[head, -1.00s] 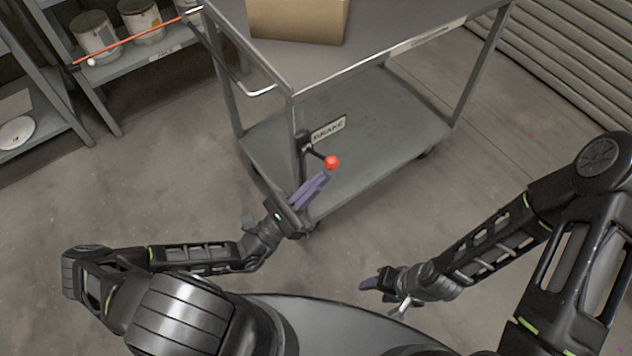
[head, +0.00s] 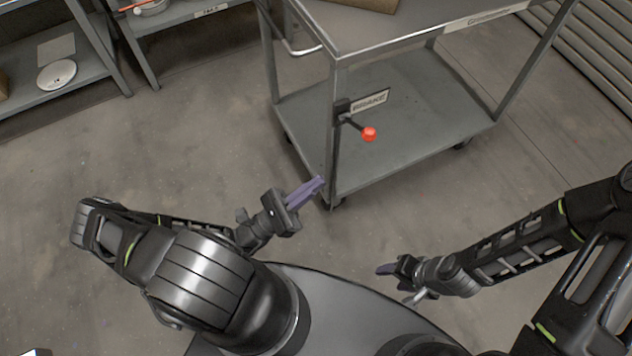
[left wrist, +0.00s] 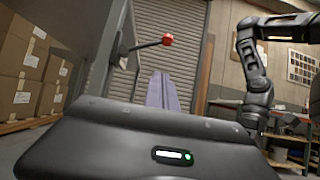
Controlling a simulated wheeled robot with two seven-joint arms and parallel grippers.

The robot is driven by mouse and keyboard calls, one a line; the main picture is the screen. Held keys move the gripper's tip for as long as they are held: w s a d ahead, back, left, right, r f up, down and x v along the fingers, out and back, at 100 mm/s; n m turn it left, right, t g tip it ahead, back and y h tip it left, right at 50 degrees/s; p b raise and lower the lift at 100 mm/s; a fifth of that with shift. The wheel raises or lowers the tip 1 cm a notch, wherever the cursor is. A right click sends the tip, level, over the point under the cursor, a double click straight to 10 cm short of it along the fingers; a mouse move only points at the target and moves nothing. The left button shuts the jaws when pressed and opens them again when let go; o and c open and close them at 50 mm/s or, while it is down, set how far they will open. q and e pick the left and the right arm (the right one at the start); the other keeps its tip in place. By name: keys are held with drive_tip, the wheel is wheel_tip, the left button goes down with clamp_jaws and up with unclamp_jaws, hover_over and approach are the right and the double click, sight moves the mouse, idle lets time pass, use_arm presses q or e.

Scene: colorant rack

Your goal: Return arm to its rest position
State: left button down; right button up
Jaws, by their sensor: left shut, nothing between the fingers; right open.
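My left gripper (head: 306,191) is shut and empty, in front of the near leg of a grey metal cart. Its purple fingers lie together, and they also show in the left wrist view (left wrist: 161,92). The cart's brake lever has a red ball knob (head: 369,134) beside a "BRAKE" label (head: 370,101). The knob is up and to the right of my left fingertips, apart from them. In the left wrist view the knob (left wrist: 167,39) shows just above the fingers. My right gripper (head: 390,280) is open and empty, low at the right of my base.
The cart's lower shelf (head: 425,120) is bare. A cardboard box (head: 365,4) sits on its top. Grey shelving (head: 60,85) stands at the left, and a roller shutter (head: 595,60) at the right. The concrete floor (head: 150,150) between is clear.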

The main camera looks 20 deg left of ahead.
idle(0.3)
use_arm(q)
drive_tip(key=s+d+f+m+g, duration=0.4)
drive_tip(key=d+f+m+g, duration=0.1)
drive_tip(key=d+f+g, duration=0.45)
drive_tip(key=s+f+m+g+y+p, duration=0.3)
drive_tip(key=s+m+g+y, duration=0.1)
drive_tip(key=s+m+g, duration=0.15)
drive_tip(key=s+f+m+g+y+p, duration=0.2)
drive_tip(key=s+f+m+g+y, duration=0.1)
drive_tip(key=s+m+g, duration=0.3)
drive_tip(key=w+r+m+t+y+p, duration=0.2)
drive_tip(key=w+r+m+y+p, duration=0.2)
drive_tip(key=w+r+m, duration=0.3)
wheel_tip(320, 180, up, 4)
drive_tip(key=m+p, duration=0.1)
drive_tip(key=m, duration=0.2)
drive_tip(key=shift+w+d+f+t+y, duration=0.15)
drive_tip(key=shift+w+d+t+y, duration=0.15)
drive_tip(key=shift+t+y, duration=0.1)
